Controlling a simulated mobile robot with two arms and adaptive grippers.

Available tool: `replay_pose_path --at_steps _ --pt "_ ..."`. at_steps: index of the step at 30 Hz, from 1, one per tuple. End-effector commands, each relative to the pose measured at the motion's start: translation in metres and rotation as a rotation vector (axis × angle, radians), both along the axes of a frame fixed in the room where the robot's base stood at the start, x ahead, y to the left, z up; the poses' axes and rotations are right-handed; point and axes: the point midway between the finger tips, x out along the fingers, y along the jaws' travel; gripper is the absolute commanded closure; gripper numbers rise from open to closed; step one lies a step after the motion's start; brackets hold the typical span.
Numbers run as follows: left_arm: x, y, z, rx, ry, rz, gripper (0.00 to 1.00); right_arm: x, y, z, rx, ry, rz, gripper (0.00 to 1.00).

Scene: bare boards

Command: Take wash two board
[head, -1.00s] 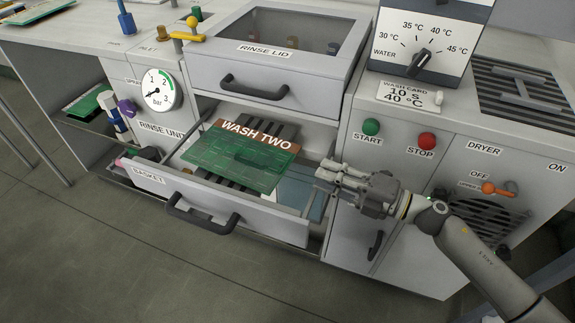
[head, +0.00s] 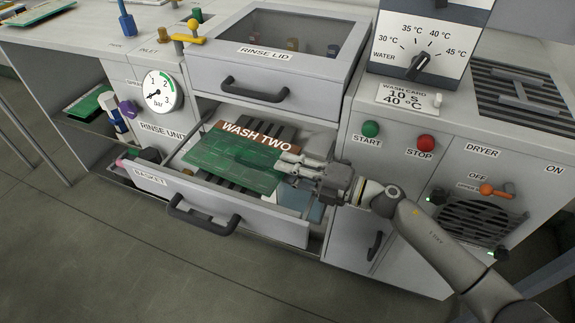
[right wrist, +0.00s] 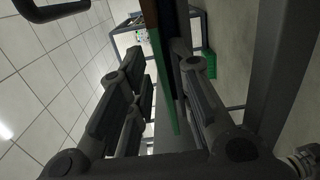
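The wash two board (head: 235,158) is a green circuit board with a brown strip lettered WASH TWO along its far edge. It lies on dark slats in the pulled-out basket (head: 150,181). My right gripper (head: 285,164) is at the board's right edge, its fingertips overlapping that edge in the head view. In the right wrist view the board (right wrist: 164,75) shows edge-on between the two fingers, with a gap to the left finger. The fingers stand apart. My left gripper is not in view.
The rinse lid (head: 290,45) stands above the basket. The basket's front handle (head: 203,217) juts out toward me. The START button (head: 371,129) and STOP button (head: 426,143) are on the panel at the right. Another green board (head: 88,103) lies on a shelf at the left.

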Motion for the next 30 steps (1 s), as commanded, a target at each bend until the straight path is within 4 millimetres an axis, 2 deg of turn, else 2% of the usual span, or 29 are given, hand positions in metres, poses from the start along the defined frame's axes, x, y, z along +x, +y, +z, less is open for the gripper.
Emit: replay_pose_path --at_steps 12,22,30 --pt "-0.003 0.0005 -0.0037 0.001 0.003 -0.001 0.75 0.0022 0.0056 -0.0005 -0.001 0.0 0.0 0.79" --pt "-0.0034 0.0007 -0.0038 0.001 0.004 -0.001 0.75 0.0022 0.0055 -0.0003 0.0 0.0 0.0 1.0" --pt "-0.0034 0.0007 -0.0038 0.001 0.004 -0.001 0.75 0.0022 0.0054 -0.0001 0.0 0.0 0.0 1.0"
